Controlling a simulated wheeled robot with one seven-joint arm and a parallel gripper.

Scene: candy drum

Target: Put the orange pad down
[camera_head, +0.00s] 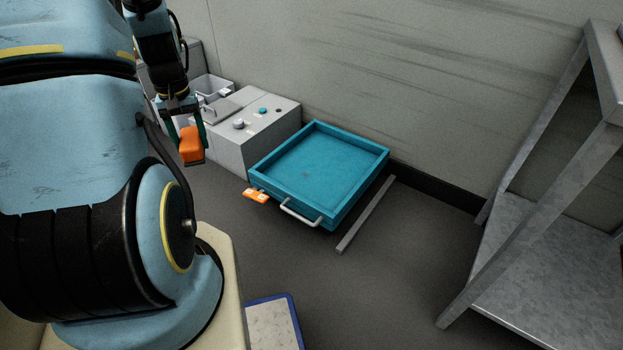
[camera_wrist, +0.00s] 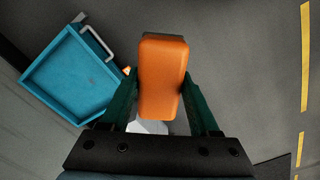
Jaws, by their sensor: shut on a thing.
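The orange pad (camera_head: 190,145) is a rounded orange block held in the air at the left of the head view. My gripper (camera_head: 187,150) is shut on it, one finger on each side. In the wrist view the pad (camera_wrist: 162,75) fills the space between the dark green fingers of my gripper (camera_wrist: 163,103). The floor shows well below the pad, and nothing is seen touching its underside.
A blue tray (camera_head: 318,164) with a metal handle and a small orange piece (camera_head: 256,195) at its front stands beside a grey control box (camera_head: 256,140). A metal bar (camera_head: 366,214) lies right of it. A metal shelf (camera_head: 545,270) stands at right.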

